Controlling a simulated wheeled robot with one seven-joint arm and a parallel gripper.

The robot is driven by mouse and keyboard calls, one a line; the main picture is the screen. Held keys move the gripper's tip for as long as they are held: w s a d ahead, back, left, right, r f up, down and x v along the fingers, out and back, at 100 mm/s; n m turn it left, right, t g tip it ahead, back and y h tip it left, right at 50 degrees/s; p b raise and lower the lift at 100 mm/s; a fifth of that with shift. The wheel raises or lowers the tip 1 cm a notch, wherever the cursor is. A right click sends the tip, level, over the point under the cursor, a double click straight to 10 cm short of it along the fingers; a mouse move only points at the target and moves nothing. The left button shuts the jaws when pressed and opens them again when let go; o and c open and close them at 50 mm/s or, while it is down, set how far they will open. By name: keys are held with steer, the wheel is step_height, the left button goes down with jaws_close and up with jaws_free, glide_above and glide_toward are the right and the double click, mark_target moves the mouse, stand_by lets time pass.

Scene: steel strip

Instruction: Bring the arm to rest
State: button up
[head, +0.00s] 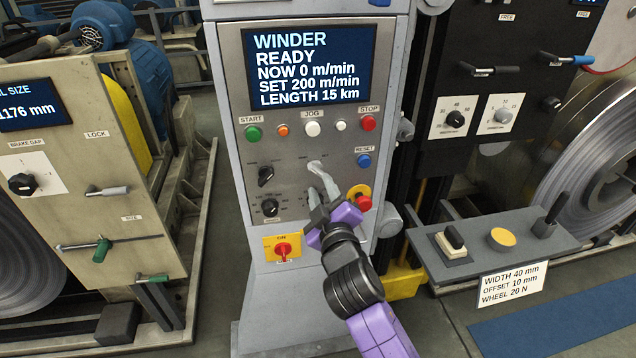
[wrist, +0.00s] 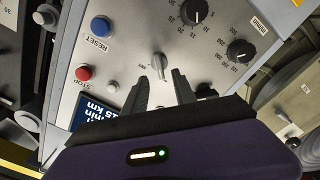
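My gripper (head: 324,196) is in front of the lower part of the winder's grey control panel (head: 235,95), with my purple and black arm reaching up from the bottom right. In the wrist view my gripper (wrist: 164,88) has its two dark fingers apart, with a gap between them. A light grey selector lever (wrist: 158,66) shows just beyond the fingertips, and I cannot tell whether they touch it. Nothing is visibly held. The panel's screen (head: 309,65) reads READY, NOW 0 m/min, SET 200 m/min, LENGTH 15 km.
A red emergency button (head: 363,203) sits close right of my gripper, and a red main switch (head: 283,250) below left. Black knobs (head: 266,175) are left of it. A grey shelf (head: 475,266) with controls juts out at right. A cream cabinet (head: 70,130) stands at left.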

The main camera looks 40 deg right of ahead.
steer(key=shift+v, duration=1.1)
steer(key=s+a+f+t+y, duration=0.1)
steer(key=s+a+t+y, duration=0.4)
steer(key=s+a, duration=0.6)
steer(key=s+a+f+g+y, duration=0.1)
steer(key=s+a+f, duration=0.1)
steer(key=s, duration=0.5)
steer(key=s+a+f+m+g+y, duration=0.1)
steer(key=s+a, duration=0.3)
steer(key=s, duration=0.4)
steer(key=s+a+f+m+g+y, duration=0.1)
steer(key=s+a+f+g+y, duration=0.2)
steer(key=s, duration=0.4)
steer(key=shift+s+f, duration=0.2)
steer(key=shift+s, duration=0.2)
steer(key=shift+a, duration=0.1)
